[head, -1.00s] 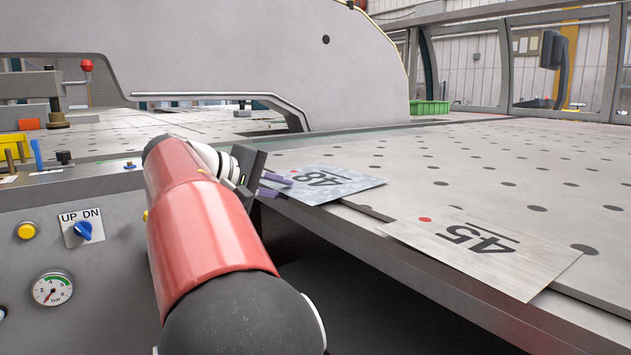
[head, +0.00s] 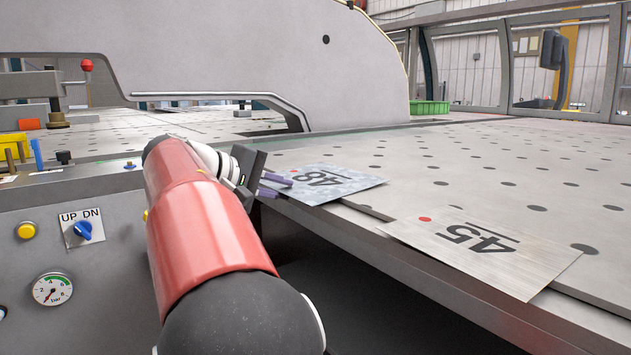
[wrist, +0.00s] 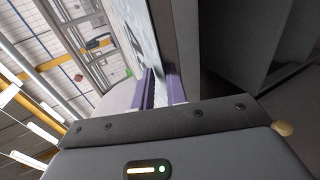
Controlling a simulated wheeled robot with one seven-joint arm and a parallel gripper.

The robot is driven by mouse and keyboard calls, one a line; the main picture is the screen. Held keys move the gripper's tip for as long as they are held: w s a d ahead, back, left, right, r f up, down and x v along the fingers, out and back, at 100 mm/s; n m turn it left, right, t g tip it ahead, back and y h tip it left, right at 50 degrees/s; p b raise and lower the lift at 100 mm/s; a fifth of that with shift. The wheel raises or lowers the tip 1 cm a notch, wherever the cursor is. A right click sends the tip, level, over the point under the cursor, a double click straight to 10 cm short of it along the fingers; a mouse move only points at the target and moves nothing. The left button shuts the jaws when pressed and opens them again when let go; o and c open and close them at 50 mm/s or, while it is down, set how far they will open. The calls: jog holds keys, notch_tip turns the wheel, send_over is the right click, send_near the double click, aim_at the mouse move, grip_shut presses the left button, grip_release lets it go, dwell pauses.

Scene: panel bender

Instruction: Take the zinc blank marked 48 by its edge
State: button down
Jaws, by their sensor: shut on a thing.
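The zinc blank marked 48 (head: 340,182) lies on the perforated table at its front edge, in the middle of the head view. Its near left edge is between the purple fingers of my gripper (head: 275,184), which is shut on it. In the wrist view the two purple fingers (wrist: 160,88) stand on either side of the mottled sheet (wrist: 140,38), which runs away from me. The exact contact at the fingertips is small in the head view.
A plain blank marked 45 (head: 490,250) lies to the right, overhanging the table's front edge. The perforated table (head: 460,165) is clear behind both. A control panel with a blue UP/DN knob (head: 84,230) stands at left. A green bin (head: 430,107) is at the back.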

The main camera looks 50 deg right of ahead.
jog(key=shift+f, duration=0.3)
jog(key=shift+r+p, duration=1.15)
jog(key=shift+r, duration=0.15)
jog(key=f+v, duration=0.1)
jog(key=v, duration=0.6)
jog(key=shift+a+p, duration=0.2)
jog(key=shift+p, duration=0.25)
